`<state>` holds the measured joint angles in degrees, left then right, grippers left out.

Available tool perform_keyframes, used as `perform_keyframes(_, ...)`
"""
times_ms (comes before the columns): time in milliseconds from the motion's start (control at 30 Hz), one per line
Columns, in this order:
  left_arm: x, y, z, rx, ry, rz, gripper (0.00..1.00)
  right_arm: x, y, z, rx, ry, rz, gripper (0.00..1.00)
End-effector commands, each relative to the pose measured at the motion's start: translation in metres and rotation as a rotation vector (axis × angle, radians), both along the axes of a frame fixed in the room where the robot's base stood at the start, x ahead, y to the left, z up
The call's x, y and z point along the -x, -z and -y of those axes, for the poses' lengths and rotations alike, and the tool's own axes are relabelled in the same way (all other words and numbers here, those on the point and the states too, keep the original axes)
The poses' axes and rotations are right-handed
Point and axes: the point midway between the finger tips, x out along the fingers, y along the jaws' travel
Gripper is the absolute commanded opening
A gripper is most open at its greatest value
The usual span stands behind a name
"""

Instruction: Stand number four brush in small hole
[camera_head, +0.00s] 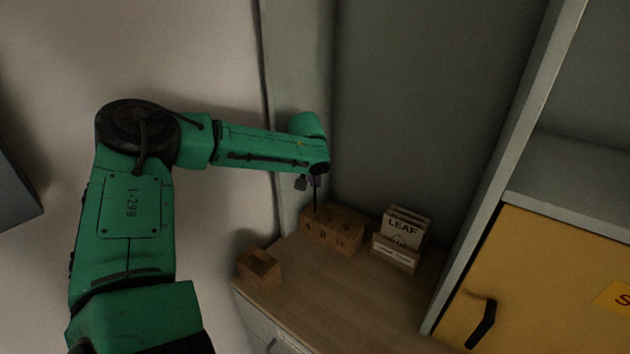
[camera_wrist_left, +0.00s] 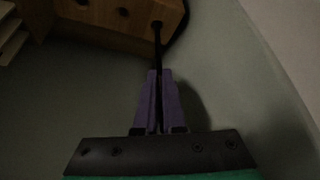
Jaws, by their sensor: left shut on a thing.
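My left gripper (camera_head: 314,182) is shut on a thin dark brush (camera_head: 315,199), which hangs about upright from the fingers. In the left wrist view the purple fingers (camera_wrist_left: 158,76) close on the dark handle (camera_wrist_left: 158,48). The wooden block (camera_head: 345,240) has a row of holes, with numbers on its front that read roughly 4, 8 and 12. The brush's far end meets the block at the end hole (camera_wrist_left: 157,25), above the 4. How deep it sits in the hole cannot be told. My right gripper is not in view.
A small wooden box (camera_head: 260,270) with an open top stands at the shelf's left edge. A wall rises close behind. The wooden top (camera_head: 335,300) is clear in front. A yellow door (camera_head: 550,290) is at right.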

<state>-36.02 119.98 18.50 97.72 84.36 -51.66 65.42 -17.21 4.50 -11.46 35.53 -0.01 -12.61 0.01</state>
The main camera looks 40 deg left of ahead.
Motion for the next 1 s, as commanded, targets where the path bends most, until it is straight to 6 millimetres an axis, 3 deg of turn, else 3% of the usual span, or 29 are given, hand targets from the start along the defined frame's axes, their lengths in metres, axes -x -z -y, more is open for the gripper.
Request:
perform_keyframes(67, 0.000, 0.000, 0.000, 0.000, 0.000, 0.000, 0.00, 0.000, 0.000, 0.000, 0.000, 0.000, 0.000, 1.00)
perform_keyframes(100, 0.000, 0.000, 0.000, 0.000, 0.000, 0.000, 0.22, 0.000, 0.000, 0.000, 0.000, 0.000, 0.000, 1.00)
perform_keyframes(167, 0.000, 0.000, 0.000, 0.000, 0.000, 0.000, 0.42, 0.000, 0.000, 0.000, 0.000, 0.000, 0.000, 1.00)
perform_keyframes(567, 0.002, -0.006, 0.002, 0.001, 0.000, 0.002, 0.42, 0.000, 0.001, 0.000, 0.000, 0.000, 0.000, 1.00)
perform_keyframes(767, 0.017, -0.040, 0.013, 0.001, 0.002, 0.008, 0.42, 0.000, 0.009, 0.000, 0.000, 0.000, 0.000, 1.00)
perform_keyframes(1000, 0.044, -0.098, 0.030, -0.001, 0.001, 0.006, 0.42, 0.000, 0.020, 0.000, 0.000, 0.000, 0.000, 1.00)
